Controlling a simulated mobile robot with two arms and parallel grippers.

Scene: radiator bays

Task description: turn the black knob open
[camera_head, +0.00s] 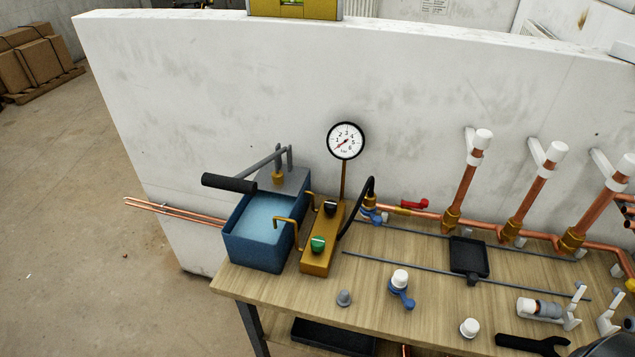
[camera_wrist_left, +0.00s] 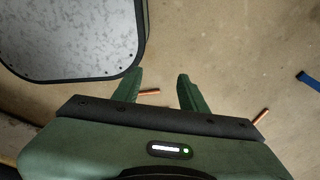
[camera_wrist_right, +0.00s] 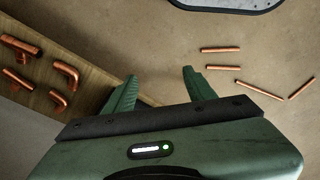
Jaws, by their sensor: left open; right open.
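The black knob (camera_head: 330,207) sits on the brass-coloured block (camera_head: 316,262) of the test pump, on the left part of the workbench. A green knob (camera_head: 318,243) is on the same block, nearer the front. A round gauge (camera_head: 345,141) stands on a stem behind the block. My left gripper (camera_wrist_left: 157,82) is open and empty over the floor in its wrist view. My right gripper (camera_wrist_right: 159,80) is open and empty in its wrist view, with floor and a bench edge below. Neither gripper shows in the head view, so both are away from the knob.
A blue water tank (camera_head: 262,233) with a black-handled lever (camera_head: 229,184) stands left of the block. A black hose (camera_head: 352,222) curves up on its right. Copper pipes (camera_head: 463,195) run along the white wall (camera_head: 240,90). Loose fittings and a spanner (camera_head: 532,343) lie on the workbench (camera_head: 385,328).

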